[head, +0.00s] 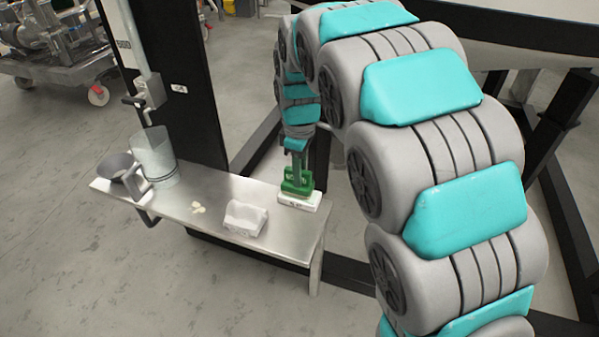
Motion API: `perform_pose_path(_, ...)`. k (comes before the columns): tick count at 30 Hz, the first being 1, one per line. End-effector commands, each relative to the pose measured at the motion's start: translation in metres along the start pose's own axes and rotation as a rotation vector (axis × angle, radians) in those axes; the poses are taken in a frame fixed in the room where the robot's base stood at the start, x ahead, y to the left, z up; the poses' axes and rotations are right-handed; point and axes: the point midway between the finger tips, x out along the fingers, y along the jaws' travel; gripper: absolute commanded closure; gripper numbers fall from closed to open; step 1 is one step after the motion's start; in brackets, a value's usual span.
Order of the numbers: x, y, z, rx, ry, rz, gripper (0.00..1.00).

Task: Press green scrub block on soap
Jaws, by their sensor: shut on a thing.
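The green scrub block (297,184) is at the right end of the steel bench. My gripper (296,168) comes down from above and is shut on its upper part; the fingertips are small and partly hidden. Under the green block lies a flat white slab with dark lettering (298,200), which looks like the soap. The block appears to rest on it, though I cannot tell how firmly they touch. A lumpy white block (245,218) sits to the left on the bench, apart from them; it may be a folded cloth.
The steel bench (215,197) also bears small cream pieces (197,208), a clear container (153,155) and a grey funnel-like cup (120,167) at the left. A black post (170,60) rises behind it. Black frame beams stand at the right. Floor in front is clear.

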Motion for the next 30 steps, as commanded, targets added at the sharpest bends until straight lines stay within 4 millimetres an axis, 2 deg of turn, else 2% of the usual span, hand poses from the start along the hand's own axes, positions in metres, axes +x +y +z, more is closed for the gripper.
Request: perform_pose_path(30,0.0099,0.0002,0.0,0.0,0.0,0.001,1.0)
